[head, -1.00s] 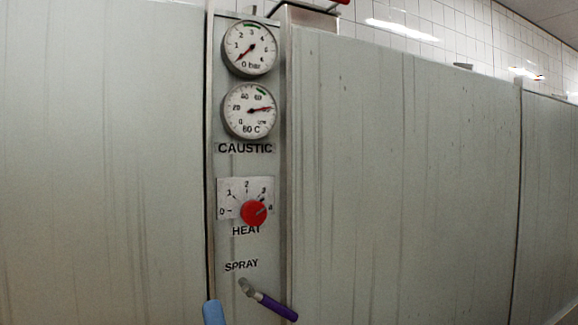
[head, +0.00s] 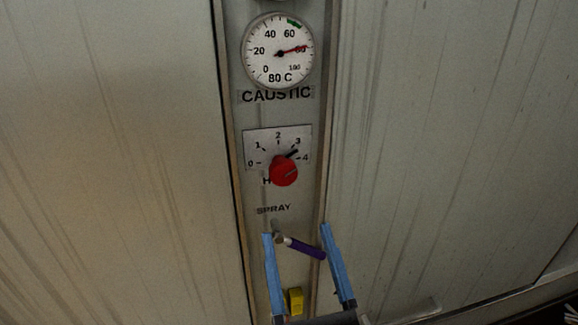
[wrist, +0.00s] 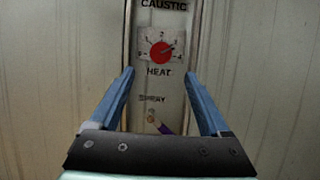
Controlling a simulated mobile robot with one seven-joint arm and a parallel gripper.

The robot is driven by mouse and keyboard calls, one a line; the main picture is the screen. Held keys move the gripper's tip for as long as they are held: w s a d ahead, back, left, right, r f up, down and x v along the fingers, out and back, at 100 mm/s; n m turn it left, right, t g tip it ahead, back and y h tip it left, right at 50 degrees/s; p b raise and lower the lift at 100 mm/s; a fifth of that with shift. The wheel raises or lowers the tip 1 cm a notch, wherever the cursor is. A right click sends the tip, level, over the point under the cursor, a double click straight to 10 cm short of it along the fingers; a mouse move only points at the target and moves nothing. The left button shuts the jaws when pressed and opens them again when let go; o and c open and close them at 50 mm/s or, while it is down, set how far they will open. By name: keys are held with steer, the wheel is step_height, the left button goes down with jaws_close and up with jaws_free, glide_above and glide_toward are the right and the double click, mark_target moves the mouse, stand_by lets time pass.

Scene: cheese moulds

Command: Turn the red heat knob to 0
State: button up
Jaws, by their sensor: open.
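The red heat knob (head: 284,171) sits on a white dial plate (head: 262,146) marked 0 to 4, above the partly hidden HEAT label. Its pointer is turned to the right, between 3 and 4. The knob also shows in the wrist view (wrist: 161,52), ahead of and above my fingertips. My gripper (head: 296,230) has two blue fingers, open and empty, below the knob and apart from it. In the head view the fingers frame the purple-handled spray lever (head: 305,248); I cannot tell whether they touch it. The gripper also shows in the wrist view (wrist: 158,72).
A round temperature gauge (head: 278,50) is above the dial, its needle near 80. A yellow block (head: 295,300) is low on the narrow panel. Large flat grey panels (head: 430,130) flank the strip on both sides. The spray lever sticks out below the knob.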

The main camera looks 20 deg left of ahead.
mark_target(285, 180)
steer(key=p+x, duration=0.3)
steer(key=x, duration=0.5)
steer(key=shift+w+a+r, duration=0.1)
steer(key=shift+w+r, duration=0.1)
steer(key=shift+w+a+r+p, duration=0.15)
steer(key=shift+w+a+p, duration=0.2)
steer(key=shift+w, duration=0.3)
jaws_close()
steer(key=shift+n, duration=0.3)
